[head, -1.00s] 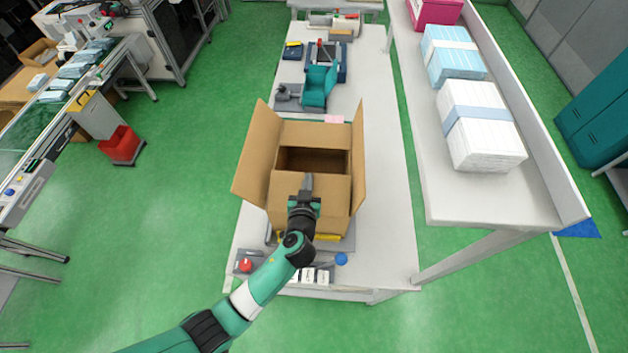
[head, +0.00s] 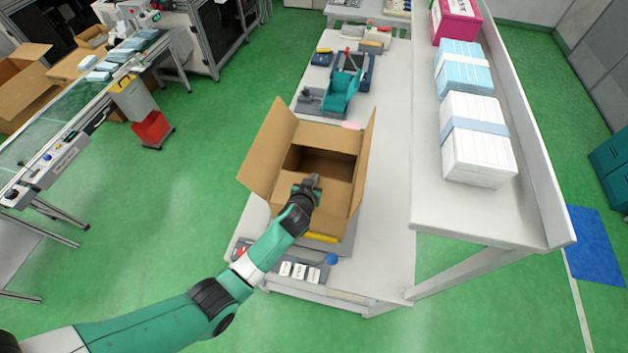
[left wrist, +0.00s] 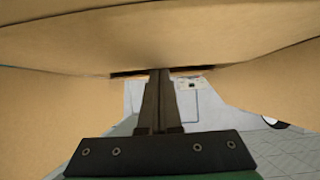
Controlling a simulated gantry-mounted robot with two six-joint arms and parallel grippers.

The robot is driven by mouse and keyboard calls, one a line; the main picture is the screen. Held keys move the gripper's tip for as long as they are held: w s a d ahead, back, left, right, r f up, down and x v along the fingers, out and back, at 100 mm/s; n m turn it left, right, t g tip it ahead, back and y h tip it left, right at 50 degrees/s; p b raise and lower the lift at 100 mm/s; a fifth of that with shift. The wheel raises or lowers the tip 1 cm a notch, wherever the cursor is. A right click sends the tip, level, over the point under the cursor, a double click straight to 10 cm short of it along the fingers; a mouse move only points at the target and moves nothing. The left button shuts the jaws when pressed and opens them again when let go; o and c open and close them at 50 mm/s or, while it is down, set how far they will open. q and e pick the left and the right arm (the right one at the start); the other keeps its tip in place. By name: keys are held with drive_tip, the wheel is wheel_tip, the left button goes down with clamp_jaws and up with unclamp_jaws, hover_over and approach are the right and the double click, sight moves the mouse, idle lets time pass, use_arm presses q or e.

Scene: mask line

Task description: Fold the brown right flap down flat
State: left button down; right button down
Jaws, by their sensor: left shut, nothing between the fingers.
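An open brown cardboard box (head: 342,192) stands on the white table. Its brown right flap (head: 363,160) stands steeply upright along the right side. The left flap (head: 268,147) is raised and leans outward. The far flap (head: 328,136) and the near flap lie lower, with a dark opening between them. My left gripper (head: 314,180) is shut and empty over the near part of the box, left of the right flap. In the left wrist view the shut fingers (left wrist: 160,72) reach toward brown cardboard; contact cannot be told. My right gripper is out of view.
A teal device (head: 342,92) stands behind the box on the table (head: 385,190). A raised shelf (head: 470,210) with white packs (head: 478,140) is to the right. Small cards and a blue knob (head: 332,259) lie at the table's near end.

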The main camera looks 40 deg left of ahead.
use_arm(q)
drive_tip(key=shift+r, duration=0.1)
idle(0.3)
drive_tip(key=shift+r+p, duration=0.7)
drive_tip(key=shift+r, duration=0.1)
